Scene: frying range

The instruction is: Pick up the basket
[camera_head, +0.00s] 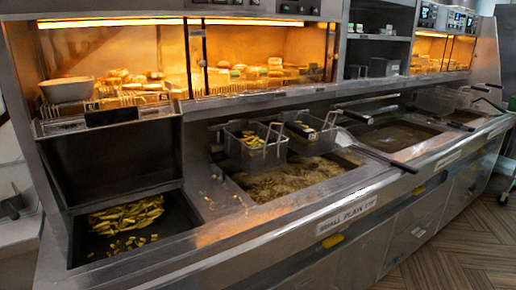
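Two wire frying baskets hang side by side at the back of the oil vat (285,182) in the middle of the range. The left basket (262,160) holds yellow fries and has a thin wire frame standing up at its right end. The right basket (316,144) sits just behind and to the right of it, also with some yellow food inside. Both appear to be above the bubbling oil. Neither of my grippers shows in the head view, and nothing is seen touching the baskets.
A sunken bin (127,228) with loose fries lies at the left. A long dark handle (385,157) crosses the counter right of the vat. Another vat (398,136) is beyond it. A lit warming shelf (240,72) runs behind.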

